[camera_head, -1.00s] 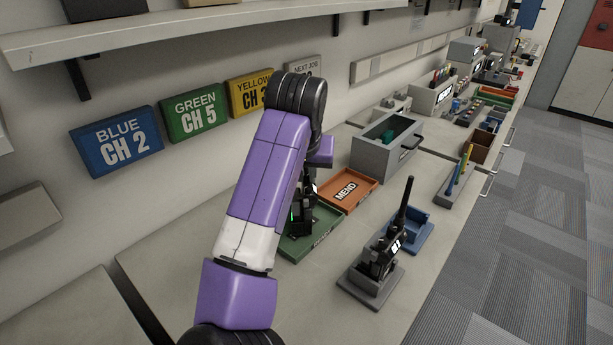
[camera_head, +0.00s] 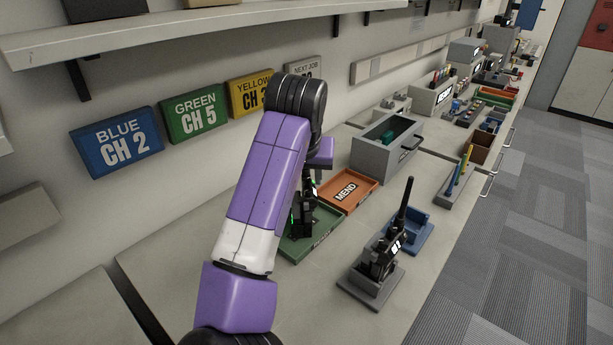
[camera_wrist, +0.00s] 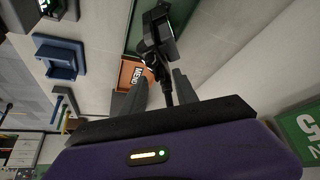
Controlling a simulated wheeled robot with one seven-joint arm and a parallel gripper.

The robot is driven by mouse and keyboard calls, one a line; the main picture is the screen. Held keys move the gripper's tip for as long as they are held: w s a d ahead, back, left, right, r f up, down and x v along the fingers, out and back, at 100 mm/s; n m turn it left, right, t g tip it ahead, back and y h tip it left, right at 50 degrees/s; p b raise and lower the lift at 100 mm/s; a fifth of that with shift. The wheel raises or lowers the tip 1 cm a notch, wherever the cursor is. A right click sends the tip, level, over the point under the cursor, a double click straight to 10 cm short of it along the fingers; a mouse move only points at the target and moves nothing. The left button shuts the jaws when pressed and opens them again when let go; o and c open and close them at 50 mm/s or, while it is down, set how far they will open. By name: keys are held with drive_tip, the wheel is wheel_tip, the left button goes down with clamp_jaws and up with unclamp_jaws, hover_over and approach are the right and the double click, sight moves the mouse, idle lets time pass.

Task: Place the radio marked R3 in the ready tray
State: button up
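A black radio (camera_head: 301,218) with a small green light is upright in the green tray (camera_head: 292,250), partly behind my arm; its marking cannot be read. The tray's front label is too small to read. In the wrist view the radio (camera_wrist: 160,38) lies beyond my fingertips, over the green tray (camera_wrist: 192,12), with its antenna running back between my fingers. My gripper (camera_wrist: 161,78) looks open, with a gap beside the antenna. In the head view its fingers are mostly hidden behind my arm.
The orange MEND tray (camera_head: 352,202) adjoins the green tray. Another black radio (camera_head: 381,255) stands in a grey holder (camera_head: 366,287) at the right, beside an empty blue holder (camera_head: 417,232). A grey bin (camera_head: 372,157) stands behind. The front left bench is clear.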

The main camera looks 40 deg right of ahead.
drive_tip(key=v, duration=1.1)
drive_tip(key=shift+r+p, duration=0.25)
drive_tip(key=shift+p, duration=0.15)
drive_tip(key=shift+a, duration=0.1)
